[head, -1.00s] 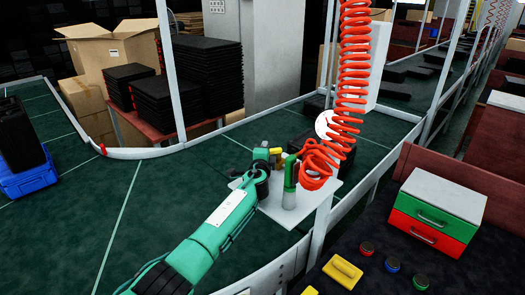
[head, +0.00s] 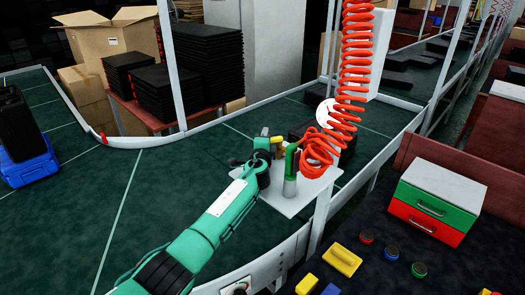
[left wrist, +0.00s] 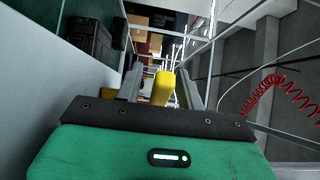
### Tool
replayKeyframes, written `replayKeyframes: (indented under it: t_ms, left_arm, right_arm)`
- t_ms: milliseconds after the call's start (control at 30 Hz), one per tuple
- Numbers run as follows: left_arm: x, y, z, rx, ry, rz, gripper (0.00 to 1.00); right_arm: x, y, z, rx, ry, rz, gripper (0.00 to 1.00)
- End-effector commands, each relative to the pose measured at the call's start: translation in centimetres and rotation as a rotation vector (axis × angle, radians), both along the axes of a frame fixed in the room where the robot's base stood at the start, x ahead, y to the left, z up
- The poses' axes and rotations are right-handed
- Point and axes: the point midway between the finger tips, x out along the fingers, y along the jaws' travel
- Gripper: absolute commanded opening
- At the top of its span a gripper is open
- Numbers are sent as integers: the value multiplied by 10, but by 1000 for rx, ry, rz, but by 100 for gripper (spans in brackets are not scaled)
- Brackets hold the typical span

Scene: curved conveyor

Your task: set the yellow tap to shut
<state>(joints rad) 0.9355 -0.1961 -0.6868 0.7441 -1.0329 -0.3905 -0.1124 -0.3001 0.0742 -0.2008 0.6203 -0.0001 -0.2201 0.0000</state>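The yellow tap (head: 277,145) is on the white plate (head: 293,204) beside the conveyor. In the left wrist view its yellow handle (left wrist: 163,87) stands between my two grey fingers. My left gripper (head: 268,147) reaches the tap from the left. It also shows in the left wrist view (left wrist: 160,90), open, with a gap on the left side of the handle. I cannot tell whether the right finger touches it. The tap's base and pipe are mostly hidden behind my gripper. My right gripper is not in view.
A green-handled tool (head: 290,172) stands on the plate just right of my gripper. A red coiled hose (head: 356,70) hangs close by. A white post (head: 320,222) rises at the plate's front right. A blue tote (head: 30,168) is on the conveyor at left.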

Motion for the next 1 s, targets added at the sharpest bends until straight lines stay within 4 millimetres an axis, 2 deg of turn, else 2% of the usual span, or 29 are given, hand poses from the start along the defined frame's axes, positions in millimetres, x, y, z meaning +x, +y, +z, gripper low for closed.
replayKeyframes:
  t_ms: [233,467,1000]
  left_arm:
    - [-24,5,1,-4,2,-1,38]
    - [-51,11,0,-1,1,0,38]
    - [-118,25,-2,0,0,-1,38]
  right_arm:
    - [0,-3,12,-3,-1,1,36]
    - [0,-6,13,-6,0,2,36]
    - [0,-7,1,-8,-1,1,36]
